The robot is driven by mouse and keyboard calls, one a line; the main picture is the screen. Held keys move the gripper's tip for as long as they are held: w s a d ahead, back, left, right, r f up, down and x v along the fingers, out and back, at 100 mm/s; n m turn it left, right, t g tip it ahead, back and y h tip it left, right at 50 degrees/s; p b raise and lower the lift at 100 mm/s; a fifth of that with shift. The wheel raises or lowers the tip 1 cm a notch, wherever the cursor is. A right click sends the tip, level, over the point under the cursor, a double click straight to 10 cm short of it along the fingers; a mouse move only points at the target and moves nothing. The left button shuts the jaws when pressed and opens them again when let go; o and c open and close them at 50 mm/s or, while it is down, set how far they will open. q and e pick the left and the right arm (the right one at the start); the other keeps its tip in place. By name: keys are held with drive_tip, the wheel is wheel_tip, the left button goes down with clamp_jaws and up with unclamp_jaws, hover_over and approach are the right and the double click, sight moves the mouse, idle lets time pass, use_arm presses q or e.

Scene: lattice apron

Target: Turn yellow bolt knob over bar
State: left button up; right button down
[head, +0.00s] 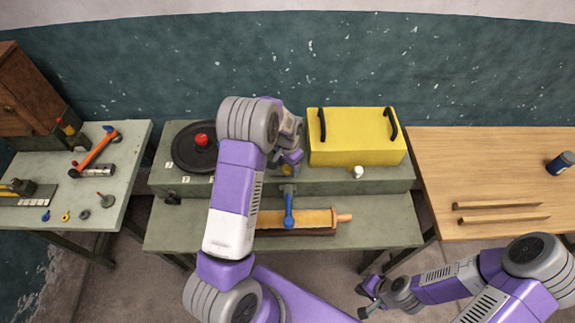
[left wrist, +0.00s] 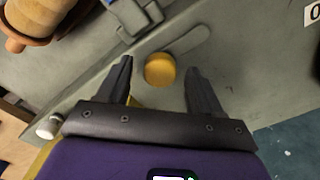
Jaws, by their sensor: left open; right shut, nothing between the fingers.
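The yellow bolt knob (left wrist: 160,69) shows in the left wrist view as a round cap at one end of a flat grey bar-like piece (left wrist: 188,42) on the grey bench. My left gripper (left wrist: 158,66) is open, with one finger on each side of the knob in that view. I cannot tell whether the fingers touch it or how far off it is. In the head view my left gripper (head: 289,163) is over the bench left of the yellow box, and my arm hides most of that spot. My right gripper (head: 368,298) is shut and empty, low at the right, away from the bench.
A yellow box (head: 355,137) with black handles stands right of my left gripper. A blue lever (head: 288,208) and a wooden roller (head: 315,218) lie in front. A black disc with a red knob (head: 202,140) is at left. The wooden table (head: 490,160) is mostly clear.

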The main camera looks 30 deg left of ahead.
use_arm(q)
drive_tip(key=c, duration=1.1)
